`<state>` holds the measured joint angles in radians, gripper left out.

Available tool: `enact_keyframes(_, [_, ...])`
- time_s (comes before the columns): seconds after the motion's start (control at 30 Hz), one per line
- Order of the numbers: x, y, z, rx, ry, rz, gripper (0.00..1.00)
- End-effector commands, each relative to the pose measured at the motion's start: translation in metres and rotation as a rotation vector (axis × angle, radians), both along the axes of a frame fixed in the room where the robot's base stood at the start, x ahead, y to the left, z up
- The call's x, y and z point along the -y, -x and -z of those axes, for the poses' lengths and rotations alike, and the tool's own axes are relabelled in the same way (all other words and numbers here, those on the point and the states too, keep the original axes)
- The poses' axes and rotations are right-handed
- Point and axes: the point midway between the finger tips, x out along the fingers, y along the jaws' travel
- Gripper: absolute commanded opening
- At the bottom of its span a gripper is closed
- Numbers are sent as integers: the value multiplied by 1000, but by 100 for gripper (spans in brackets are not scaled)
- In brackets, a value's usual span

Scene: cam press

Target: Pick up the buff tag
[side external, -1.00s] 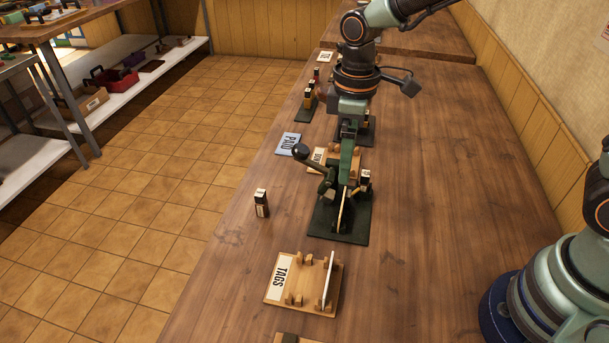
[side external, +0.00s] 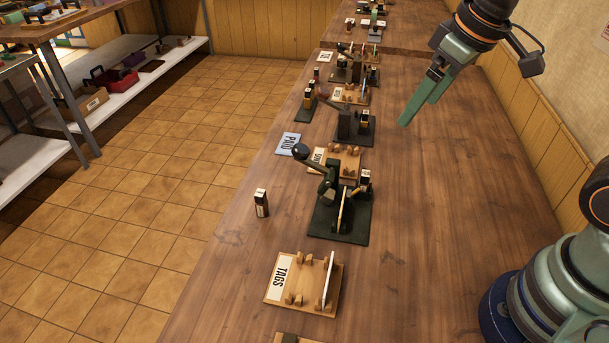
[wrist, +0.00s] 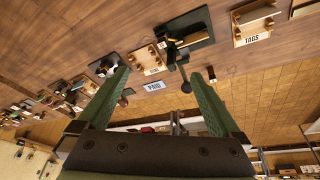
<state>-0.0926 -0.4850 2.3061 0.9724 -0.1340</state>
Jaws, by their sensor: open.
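My gripper (side external: 419,112) is open and empty, raised over the bare table to the right of the row of stations; its two green fingers also show in the wrist view (wrist: 160,73). A pale buff tag (side external: 344,211) stands on edge in the dark green press (side external: 325,222), which has a black-knobbed lever. A whitish tag (side external: 328,280) stands on edge in the wooden rack labelled TAGS (side external: 274,290). Both tags are seen nearly edge-on, so their exact colours are hard to tell. The gripper is apart from both.
A black and cream stamp block (side external: 261,203) stands left of the press. A blue PAID card (side external: 288,144) lies behind it, near a second wooden rack (side external: 349,165). More presses and racks line the table farther back. The table's right side (side external: 440,200) is clear.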

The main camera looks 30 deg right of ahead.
Motion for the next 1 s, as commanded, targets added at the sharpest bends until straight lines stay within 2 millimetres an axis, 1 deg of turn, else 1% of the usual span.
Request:
enact_keyframes(0.03, [8,7,-2,35,-12,49,100])
enact_keyframes(0.1, [16,14,-2,72,-28,107,100])
enact_keyframes(0.27, [26,24,0,126,-54,192,100])
enact_keyframes(0.37, [29,27,0,140,-61,213,66])
enact_keyframes(0.4, [29,27,1,141,-62,218,50])
enact_keyframes(0.43, [29,27,1,142,-62,218,40])
enact_keyframes(0.83, [28,26,1,138,-57,204,40])
enact_keyframes(0.93, [24,22,2,120,-30,129,40])
enact_keyframes(1.0, [19,17,5,95,10,21,40])
